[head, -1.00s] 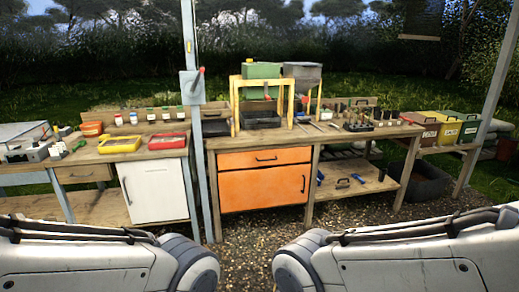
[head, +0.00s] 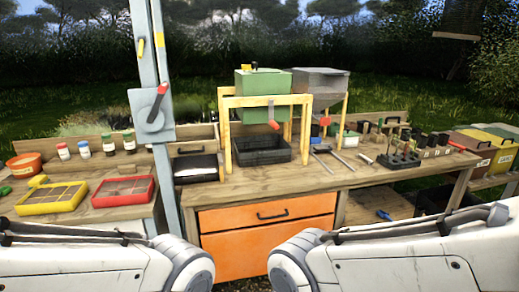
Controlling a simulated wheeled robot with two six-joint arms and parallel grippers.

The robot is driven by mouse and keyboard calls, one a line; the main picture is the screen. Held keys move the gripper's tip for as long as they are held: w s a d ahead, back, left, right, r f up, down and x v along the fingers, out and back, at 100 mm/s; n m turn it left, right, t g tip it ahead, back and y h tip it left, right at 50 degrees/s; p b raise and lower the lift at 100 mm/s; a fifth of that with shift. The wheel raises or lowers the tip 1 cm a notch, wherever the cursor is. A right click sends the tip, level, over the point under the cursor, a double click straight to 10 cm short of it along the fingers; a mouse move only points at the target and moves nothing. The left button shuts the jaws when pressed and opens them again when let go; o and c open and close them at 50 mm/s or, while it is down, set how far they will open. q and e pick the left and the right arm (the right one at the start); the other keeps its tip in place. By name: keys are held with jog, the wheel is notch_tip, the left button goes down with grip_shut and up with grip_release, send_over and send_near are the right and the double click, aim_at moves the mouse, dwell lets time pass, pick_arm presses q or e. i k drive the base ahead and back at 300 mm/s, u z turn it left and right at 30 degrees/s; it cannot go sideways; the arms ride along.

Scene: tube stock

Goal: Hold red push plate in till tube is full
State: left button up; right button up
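A green hopper (head: 264,84) stands on a yellow wooden frame on the bench. A small red plate (head: 273,125), which looks like the push plate, sits at the end of a grey piece below this hopper. A black tray (head: 262,150) lies under the frame. Dark tube-like pieces stand in and around a black rack (head: 404,160) to the right; which tube the task means, I cannot tell. No tube shows at the red plate. Only my two forearms show at the bottom; neither gripper is in view.
A grey post with a red-handled box (head: 152,112) rises left of the frame. Yellow (head: 53,198) and red (head: 122,190) trays lie left. The bench front at centre is clear.

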aim_at(326, 121)
jog(key=i, duration=1.2)
jog(key=z, duration=1.9)
jog(key=i, duration=1.3)
jog(key=u, duration=2.65)
